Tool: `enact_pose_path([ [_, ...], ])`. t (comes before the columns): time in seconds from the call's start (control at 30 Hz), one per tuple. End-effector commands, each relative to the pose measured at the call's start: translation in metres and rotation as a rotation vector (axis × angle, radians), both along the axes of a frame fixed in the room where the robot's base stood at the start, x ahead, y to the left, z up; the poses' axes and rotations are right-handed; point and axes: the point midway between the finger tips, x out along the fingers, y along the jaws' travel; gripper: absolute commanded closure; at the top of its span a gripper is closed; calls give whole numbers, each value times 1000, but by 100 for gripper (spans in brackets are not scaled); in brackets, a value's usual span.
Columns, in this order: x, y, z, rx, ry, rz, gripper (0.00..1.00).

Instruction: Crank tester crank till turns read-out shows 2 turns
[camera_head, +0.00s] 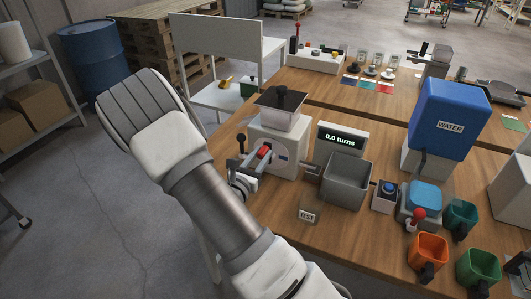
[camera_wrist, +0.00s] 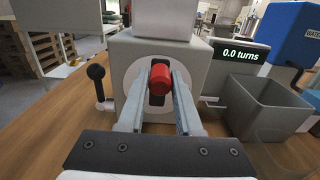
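The tester (camera_head: 280,143) is a pale box with a dark-topped hopper on the wood table; it also shows in the wrist view (camera_wrist: 193,58). A red cylindrical crank grip (camera_wrist: 160,79) points toward me from a dark plate on its front face. My gripper (camera_wrist: 162,88) is open, with one finger on each side of the red grip; a small gap seems to show beside it. In the head view my gripper (camera_head: 254,161) is at the tester's front, partly hidden by my arm. The turns read-out (camera_head: 340,138) shows 0.0 turns.
A black-knobbed lever (camera_wrist: 96,73) stands just left of the tester. A grey open bin (camera_head: 347,182) is right of it. Farther right are a blue WATER tank (camera_head: 450,115), a red-knobbed lever (camera_head: 418,216) and coloured cups (camera_head: 428,252). A TEST tag (camera_head: 308,217) lies in front.

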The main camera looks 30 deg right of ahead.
Motion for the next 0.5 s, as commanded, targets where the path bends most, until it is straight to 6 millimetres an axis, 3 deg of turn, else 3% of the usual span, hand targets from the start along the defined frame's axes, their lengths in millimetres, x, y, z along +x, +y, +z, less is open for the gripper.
enact_pose_path([
  [0.03,0,0,0,0,0,0,77],
  [0.17,0,0,0,0,0,0,100],
  [0.5,-3,-3,-4,44,-57,-2,100],
])
